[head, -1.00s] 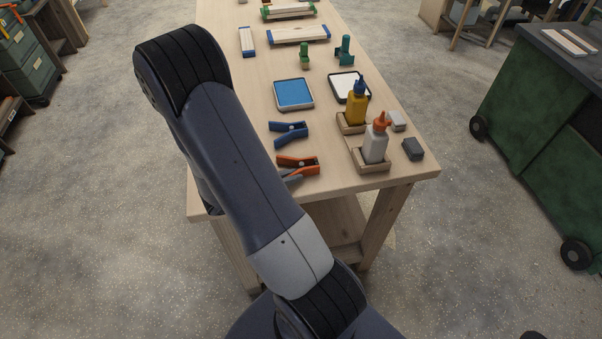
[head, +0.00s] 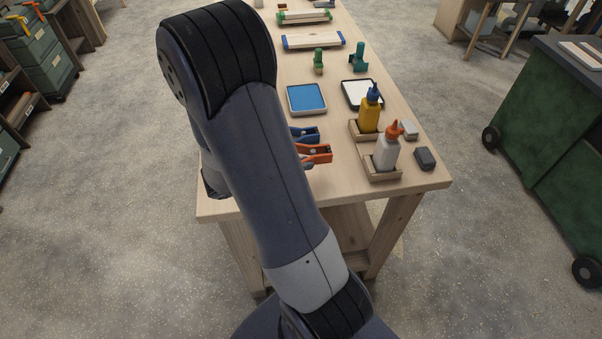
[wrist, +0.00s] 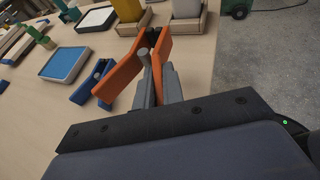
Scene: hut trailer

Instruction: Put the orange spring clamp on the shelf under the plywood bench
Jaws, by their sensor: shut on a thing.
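The orange spring clamp (wrist: 120,78) is held between the grey fingers of my gripper (wrist: 158,88) in the wrist view. Its orange arms spread out past the fingertips. In the head view the orange clamp (head: 318,153) shows at the near end of the plywood bench (head: 340,200), partly hidden behind my arm. Whether it touches the bench top is unclear. The shelf (head: 352,230) under the bench shows between the legs and looks bare where visible.
A blue clamp (head: 306,135) lies just beyond the orange one. A white bottle (head: 387,152) and a yellow bottle (head: 369,115) stand in wooden holders to the right. A blue tray (head: 307,98) lies farther back. A green cabinet (head: 545,120) stands right, across open floor.

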